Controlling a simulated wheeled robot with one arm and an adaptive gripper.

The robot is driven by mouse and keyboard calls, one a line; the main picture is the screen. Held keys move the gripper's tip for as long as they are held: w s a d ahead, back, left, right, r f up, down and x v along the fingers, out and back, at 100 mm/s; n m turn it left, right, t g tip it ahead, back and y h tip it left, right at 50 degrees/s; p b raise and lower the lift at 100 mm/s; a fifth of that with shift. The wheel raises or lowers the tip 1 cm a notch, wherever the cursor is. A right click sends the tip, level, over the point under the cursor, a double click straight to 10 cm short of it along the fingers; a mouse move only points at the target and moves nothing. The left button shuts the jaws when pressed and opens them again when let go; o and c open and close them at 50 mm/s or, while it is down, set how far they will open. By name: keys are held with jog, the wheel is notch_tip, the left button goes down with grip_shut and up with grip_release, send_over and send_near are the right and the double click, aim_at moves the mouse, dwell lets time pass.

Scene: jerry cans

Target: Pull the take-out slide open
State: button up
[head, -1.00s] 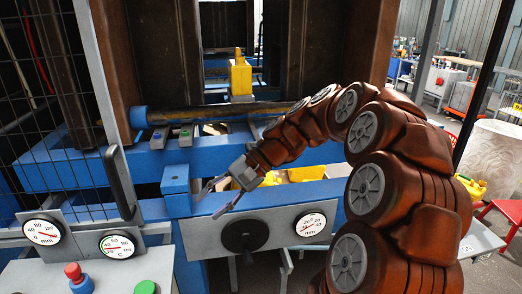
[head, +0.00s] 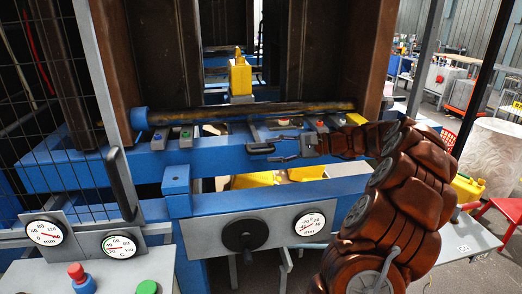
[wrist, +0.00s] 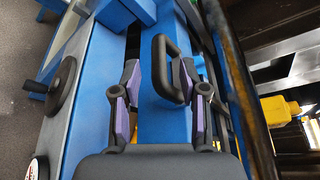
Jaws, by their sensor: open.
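A black handle (head: 261,148), a loop-shaped pull, sits on the front of the blue beam below the dark roller; I take it to be the slide's handle. In the wrist view the handle (wrist: 173,70) stands upright in the picture, between my two fingers. My gripper (head: 278,148) is open just right of the handle in the head view, its fingers pointing at it. In the wrist view my gripper (wrist: 160,68) has a finger on each side of the handle, the right one closer. I cannot tell whether either touches it. The slide's body is mostly hidden.
A yellow jerry can (head: 240,76) stands behind the roller (head: 240,112). A lower panel (head: 270,232) carries a black knob and a dial. Small coloured buttons line the blue beam (head: 210,158). A mesh guard (head: 50,110) stands at left.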

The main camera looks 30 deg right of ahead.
jog(key=shift+p+x, duration=0.5)
jog(key=shift+x, duration=1.75)
grip_shut()
jog(key=shift+f, duration=0.1)
